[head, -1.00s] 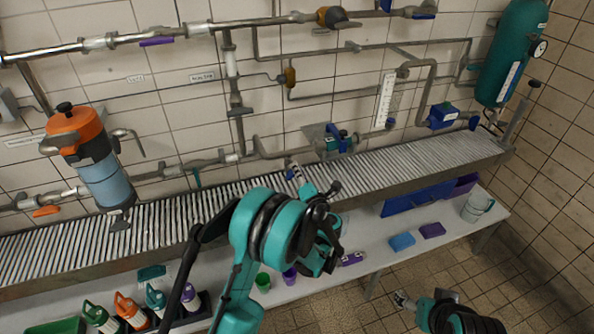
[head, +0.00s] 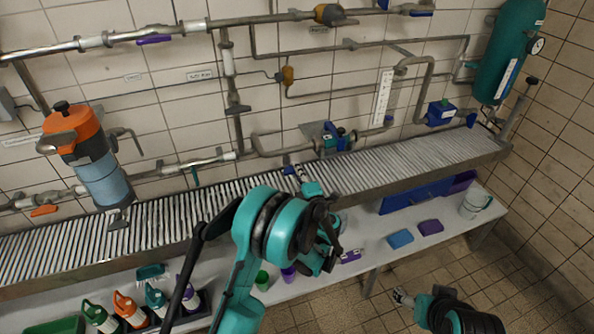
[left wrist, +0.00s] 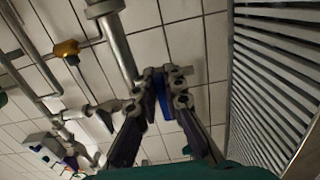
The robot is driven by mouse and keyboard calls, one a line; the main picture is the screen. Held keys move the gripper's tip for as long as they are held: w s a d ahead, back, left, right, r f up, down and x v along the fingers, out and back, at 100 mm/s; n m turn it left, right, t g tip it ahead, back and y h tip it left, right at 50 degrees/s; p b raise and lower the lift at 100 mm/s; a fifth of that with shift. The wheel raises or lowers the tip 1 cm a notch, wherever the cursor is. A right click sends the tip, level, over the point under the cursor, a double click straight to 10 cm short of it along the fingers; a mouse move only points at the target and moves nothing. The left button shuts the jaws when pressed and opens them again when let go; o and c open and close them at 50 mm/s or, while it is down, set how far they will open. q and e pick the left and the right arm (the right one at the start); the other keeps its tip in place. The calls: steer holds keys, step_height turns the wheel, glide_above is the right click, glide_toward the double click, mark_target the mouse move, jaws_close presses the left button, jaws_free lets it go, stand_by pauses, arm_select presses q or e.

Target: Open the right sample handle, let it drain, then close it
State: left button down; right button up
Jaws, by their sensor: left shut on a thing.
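My left gripper (head: 298,170) reaches up over the grated trough to the pipework on the wall; it also shows in the left wrist view (left wrist: 165,83). Its fingers are shut on a blue handle (left wrist: 166,112), at the end of a grey pipe. In the head view a bit of this blue handle (head: 288,170) shows at the fingertips; the rest is hidden by the fingers. I cannot see any liquid flowing. A teal handle (head: 195,177) hangs from the lower pipe further left. My right gripper (head: 402,298) is low over the floor, away from the pipes; its opening is unclear.
The grated trough (head: 400,167) runs along the wall. An orange-topped filter vessel (head: 75,135) stands left, a teal tank (head: 510,50) right. Bottles (head: 130,310), cups and sponges (head: 400,239) sit on the lower shelf. A yellow valve (left wrist: 66,48) is nearby in the left wrist view.

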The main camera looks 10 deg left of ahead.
stand_by(0.4)
arm_select(q)
steer(key=c, duration=1.6)
jaws_free()
steer(key=shift+f, duration=0.1)
steer(key=shift+d, duration=0.1)
steer(key=v, duration=1.2)
